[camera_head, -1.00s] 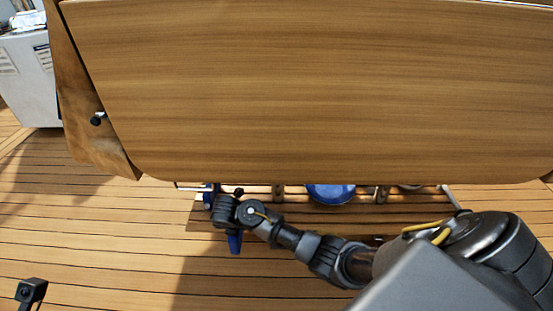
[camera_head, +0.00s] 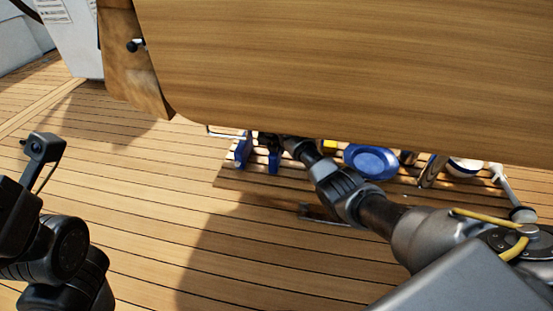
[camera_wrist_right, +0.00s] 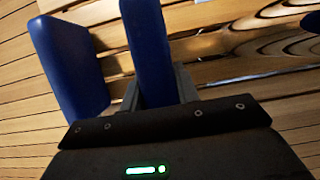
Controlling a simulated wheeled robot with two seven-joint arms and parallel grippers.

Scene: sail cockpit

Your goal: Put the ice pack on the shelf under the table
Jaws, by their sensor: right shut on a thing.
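A blue ice pack (camera_wrist_right: 147,45) is held upright between the fingers of my right gripper (camera_wrist_right: 158,85) in the right wrist view. In the head view the held ice pack (camera_head: 274,162) shows at the front edge of the table (camera_head: 350,70), with my right gripper (camera_head: 271,140) reaching partly under that edge. A second blue block (camera_wrist_right: 68,62) of like shape stands just left of the held one, apart from it; it also shows in the head view (camera_head: 243,150). The slatted shelf (camera_head: 330,197) lies low beneath the table. I cannot tell whether the held pack touches it.
A blue plate (camera_head: 371,161), a yellow item (camera_head: 330,146) and a white-and-blue bowl (camera_head: 464,167) lie under the table, right of my gripper. The tabletop is bare and overhangs my right forearm. Part of my left arm shows at the left, without its fingers. The deck (camera_head: 140,210) is clear.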

